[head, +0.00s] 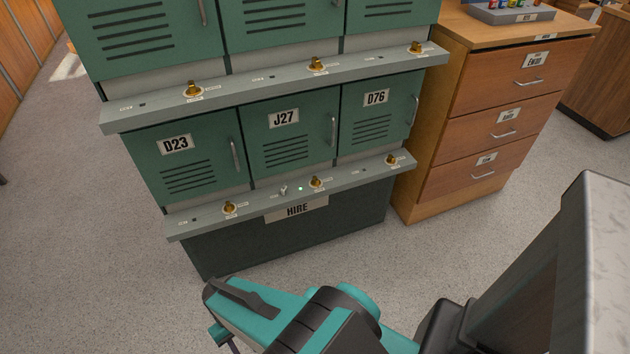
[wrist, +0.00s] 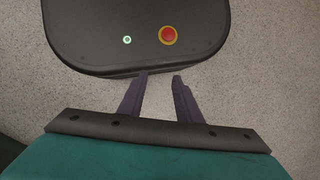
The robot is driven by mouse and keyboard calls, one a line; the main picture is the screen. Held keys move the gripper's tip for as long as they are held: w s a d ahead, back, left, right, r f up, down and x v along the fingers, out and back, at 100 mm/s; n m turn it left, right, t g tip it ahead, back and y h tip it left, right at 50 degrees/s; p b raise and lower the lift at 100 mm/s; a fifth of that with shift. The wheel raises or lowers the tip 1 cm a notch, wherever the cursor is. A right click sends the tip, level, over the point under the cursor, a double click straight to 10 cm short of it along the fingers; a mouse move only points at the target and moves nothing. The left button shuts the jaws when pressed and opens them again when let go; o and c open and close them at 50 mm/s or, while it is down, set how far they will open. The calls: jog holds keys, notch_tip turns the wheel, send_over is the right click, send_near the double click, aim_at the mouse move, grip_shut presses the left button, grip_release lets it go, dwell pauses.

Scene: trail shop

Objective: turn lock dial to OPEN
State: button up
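Brass lock dials sit on two grey ledges of the green locker bank. On the lower ledge are a left dial (head: 229,208) below locker D23 (head: 190,165), a middle dial (head: 316,183) below locker J27 (head: 290,140) and a right dial (head: 391,160) below locker D76 (head: 380,110). A small lit green light and a small silver part (head: 284,190) are left of the middle dial. The dial markings are too small to read. My gripper (wrist: 161,77) is open and empty, its two dark fingers apart. It is away from the lockers, over my own base.
The upper ledge (head: 265,85) carries more brass dials. A HIRE sign (head: 297,209) hangs below the lower ledge. A wooden drawer cabinet (head: 510,130) stands right of the lockers, with a grey tray (head: 510,14) on top. The carpet (head: 130,260) in front is clear.

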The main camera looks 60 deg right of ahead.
jog(key=w+d+r+m+t+y+p, duration=0.35)
jog(key=w+d+r+m+t, duration=0.2)
jog(key=w+m, duration=0.5)
jog(key=w+d+r+m+t+h+p, duration=0.1)
jog(key=w+d+r+m+t, duration=0.1)
jog(key=d+r+m+t, duration=0.35)
jog(key=w+d+r+m+t+h+p, duration=0.1)
jog(key=w+d+r+m+t, duration=0.15)
jog(key=d+m, duration=0.5)
jog(key=s+d+r+m+t+h+p, duration=0.1)
jog(key=s+d+r+m+h, duration=0.2)
jog(key=d, duration=0.7)
jog(key=s+d+r+m+t+h+p, duration=0.1)
jog(key=d+r+m+t+h, duration=0.15)
jog(key=d+m, duration=0.45)
jog(key=s+d+r+m+g+h+p, duration=0.1)
jog(key=s+d+r+m+h, duration=0.1)
jog(key=s+d, duration=0.3)
jog(key=s+d+r+m+h+p, duration=0.1)
jog(key=s+d+r+m+h, duration=0.2)
jog(key=d, duration=0.8)
jog(key=s+m+h, duration=0.1)
jog(key=s+m, duration=0.1)
jog(key=s, duration=0.1)
jog(key=shift+r+g, duration=0.25)
jog(key=shift+g, duration=0.15)
jog(key=shift+d, duration=0.1)
